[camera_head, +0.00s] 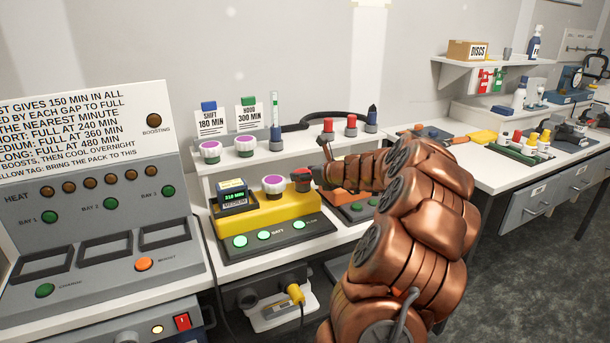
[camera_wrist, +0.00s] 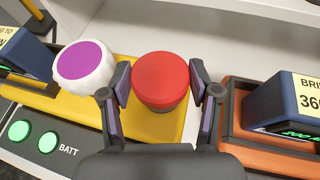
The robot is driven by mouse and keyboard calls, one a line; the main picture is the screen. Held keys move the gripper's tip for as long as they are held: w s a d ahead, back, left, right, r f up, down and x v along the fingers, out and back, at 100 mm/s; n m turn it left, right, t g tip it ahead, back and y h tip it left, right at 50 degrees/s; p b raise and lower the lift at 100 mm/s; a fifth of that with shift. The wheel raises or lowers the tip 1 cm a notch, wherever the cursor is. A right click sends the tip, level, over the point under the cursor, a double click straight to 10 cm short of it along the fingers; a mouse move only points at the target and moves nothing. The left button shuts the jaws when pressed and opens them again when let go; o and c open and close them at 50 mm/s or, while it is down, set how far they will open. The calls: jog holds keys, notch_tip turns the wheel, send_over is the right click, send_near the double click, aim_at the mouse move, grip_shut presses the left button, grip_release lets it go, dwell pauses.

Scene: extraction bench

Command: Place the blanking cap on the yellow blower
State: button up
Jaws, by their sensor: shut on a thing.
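The yellow blower (camera_head: 285,214) sits on the bench in a dark base with green lights. It also shows in the wrist view (camera_wrist: 140,122). A red cap, seemingly the blanking cap (camera_wrist: 161,78), is between the fingers of my gripper (camera_wrist: 160,88), which is shut on it. In the head view my gripper (camera_head: 305,180) is at the blower's right end, with the cap over its top. I cannot tell whether the cap touches the blower. A white and purple filter (camera_wrist: 84,64) and a blue battery pack (camera_head: 234,197) sit on the blower to the left.
An orange blower (camera_head: 352,212) stands close on the right, with a blue pack (camera_wrist: 288,105) on it. The shelf (camera_head: 230,164) behind holds white and purple filters (camera_head: 210,150) and red caps (camera_head: 351,122). A grey charger panel (camera_head: 100,225) stands at the left.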

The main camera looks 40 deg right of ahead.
jog(key=shift+f, duration=0.15)
jog(key=o, duration=1.2)
jog(key=shift+c, duration=0.2)
jog(key=shift+r, duration=0.2)
jog(key=v, duration=1.2)
